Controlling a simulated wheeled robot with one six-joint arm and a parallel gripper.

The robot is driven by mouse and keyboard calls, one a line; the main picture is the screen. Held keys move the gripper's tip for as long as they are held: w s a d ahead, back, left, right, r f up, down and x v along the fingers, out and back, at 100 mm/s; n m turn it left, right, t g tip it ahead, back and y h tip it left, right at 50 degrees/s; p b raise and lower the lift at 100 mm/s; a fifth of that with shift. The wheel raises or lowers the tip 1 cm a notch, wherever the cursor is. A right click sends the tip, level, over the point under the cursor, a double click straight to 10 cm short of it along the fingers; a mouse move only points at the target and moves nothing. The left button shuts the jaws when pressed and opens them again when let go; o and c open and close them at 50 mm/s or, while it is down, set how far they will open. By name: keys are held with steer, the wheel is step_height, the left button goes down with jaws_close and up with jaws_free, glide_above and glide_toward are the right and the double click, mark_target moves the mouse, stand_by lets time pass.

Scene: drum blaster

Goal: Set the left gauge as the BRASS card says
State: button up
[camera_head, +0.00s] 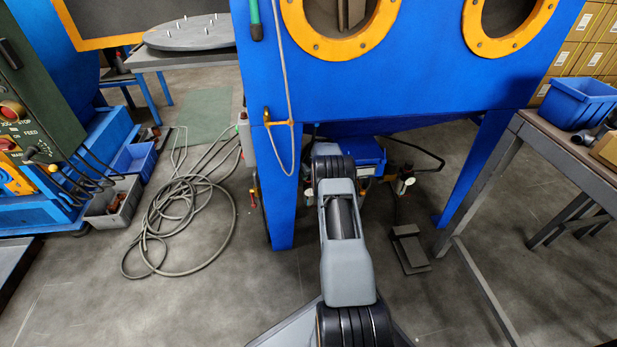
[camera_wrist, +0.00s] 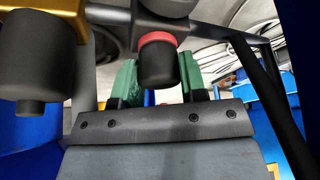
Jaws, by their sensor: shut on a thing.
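In the wrist view my gripper (camera_wrist: 158,78) has its green finger pads on both sides of a black knob with a red ring (camera_wrist: 157,62). It is shut on this knob, which points down in the picture. In the head view my arm reaches under the blue cabinet (camera_head: 400,85), and my gripper is hidden there. A small round fitting that may be a gauge (camera_head: 308,193) shows left of the arm, and another (camera_head: 401,185) shows to the right. Neither dial can be read. No BRASS card can be made out.
In the wrist view a larger black knob (camera_wrist: 37,60) hangs at the left, and a dark bar runs down the right. In the head view, cabinet legs (camera_head: 275,190) flank the space, a coiled hose (camera_head: 185,215) lies left and a bench (camera_head: 500,140) stands right.

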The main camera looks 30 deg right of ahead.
steer(key=n+y+b, duration=0.1)
steer(key=n+b, duration=0.2)
steer(key=shift+f, duration=0.15)
steer(key=shift+n+y+b, duration=0.4)
steer(key=shift+n+y, duration=0.2)
steer(key=shift+n, duration=0.6)
steer(key=shift+r+n, duration=0.2)
steer(key=shift+n, duration=0.1)
steer(key=o, duration=0.9)
steer(key=shift+g, duration=0.3)
